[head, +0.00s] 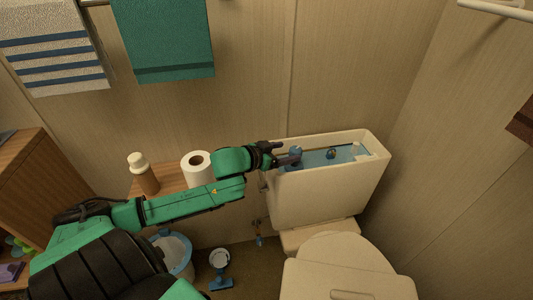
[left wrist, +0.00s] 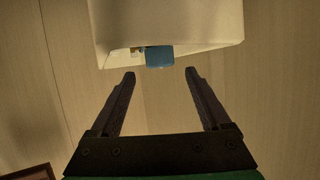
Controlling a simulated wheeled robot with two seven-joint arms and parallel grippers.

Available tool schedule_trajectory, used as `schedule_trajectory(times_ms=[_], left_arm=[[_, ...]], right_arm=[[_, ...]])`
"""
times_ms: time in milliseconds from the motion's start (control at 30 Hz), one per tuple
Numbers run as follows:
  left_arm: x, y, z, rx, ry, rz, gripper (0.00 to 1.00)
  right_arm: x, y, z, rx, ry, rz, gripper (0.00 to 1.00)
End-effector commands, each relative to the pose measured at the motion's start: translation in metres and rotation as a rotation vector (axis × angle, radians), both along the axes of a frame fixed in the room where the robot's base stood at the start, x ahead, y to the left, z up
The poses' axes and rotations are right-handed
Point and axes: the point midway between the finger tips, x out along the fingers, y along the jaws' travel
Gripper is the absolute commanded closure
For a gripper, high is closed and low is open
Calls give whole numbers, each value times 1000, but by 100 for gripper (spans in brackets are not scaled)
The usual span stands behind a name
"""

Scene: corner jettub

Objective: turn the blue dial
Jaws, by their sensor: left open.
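A blue knob-like piece, which looks like the blue dial (head: 296,152), is at the left end of the open toilet tank (head: 325,203) in the head view. In the left wrist view the blue piece (left wrist: 159,56) sits at the tank's edge, just beyond the fingertips and between their lines. My left gripper (head: 291,158) is at the tank's left rim, close to the blue piece. Its two fingers (left wrist: 160,74) are apart with nothing between them. The lower part of the blue piece is partly hidden in the head view. My right gripper is not in view.
The tank holds blue water, a small dark-blue part (head: 331,153) and a white part (head: 356,150). The toilet lid (head: 340,262) is shut. A wall is at right.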

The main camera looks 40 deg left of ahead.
Motion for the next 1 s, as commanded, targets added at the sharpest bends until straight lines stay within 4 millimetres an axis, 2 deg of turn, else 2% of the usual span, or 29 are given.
schedule_trajectory(times_ms=[300,500,1000], left_arm=[[-48,10,22,-4,5,1,20],[-72,16,32,-3,3,1,20],[-77,17,32,0,-1,0,20]], right_arm=[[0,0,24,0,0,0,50],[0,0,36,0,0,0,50],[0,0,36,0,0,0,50]])
